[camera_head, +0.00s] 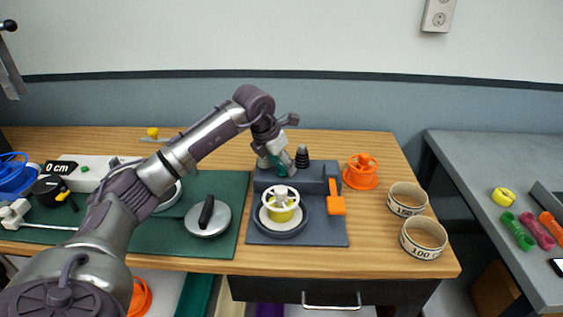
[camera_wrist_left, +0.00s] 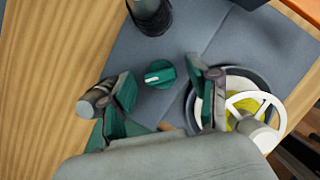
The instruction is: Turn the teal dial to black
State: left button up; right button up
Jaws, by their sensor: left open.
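The teal dial (camera_wrist_left: 160,73) is a round knob with a white pointer line, on the dark grey-blue fixture (camera_head: 320,230). In the left wrist view the pointer line is toward the dial's left side. My left gripper (camera_wrist_left: 163,88) is open, with one teal-padded finger on either side of the dial and a gap to each. In the head view the gripper (camera_head: 279,160) hangs over the rear block of the fixture and largely hides the dial. I cannot make out a black mark around the dial. My right gripper is not in view.
A black ribbed cone (camera_head: 302,157) stands close right of the gripper. A white handwheel (camera_head: 280,197) and an orange lever (camera_head: 336,204) are in front. An orange reel (camera_head: 361,171) and two tape rings (camera_head: 424,238) stand to the right. A green mat (camera_head: 222,250) lies left.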

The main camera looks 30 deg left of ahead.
pick_arm(q)
grip_shut()
dwell(0.3)
jog(key=shift+m, duration=0.3)
jog(key=m+h, duration=0.1)
jog(key=m, duration=0.3)
jog(key=shift+w+a+g+h, duration=0.1)
jog(key=shift+g+h, duration=0.2)
jog(key=shift+h, duration=0.1)
jog(key=m+g+h, duration=0.1)
jog(key=m, duration=0.3)
jog(key=shift+w+m+p, duration=0.1)
jog(key=shift+m+p, duration=0.3)
jog(key=m+g, duration=0.2)
jog(key=m, duration=0.2)
jog(key=shift+w+h, duration=0.1)
jog(key=shift+h, duration=0.3)
jog(key=shift+a+m+g+b, duration=0.1)
jog(key=shift+m+g+b, duration=0.55)
jog(key=shift+m, duration=1.65)
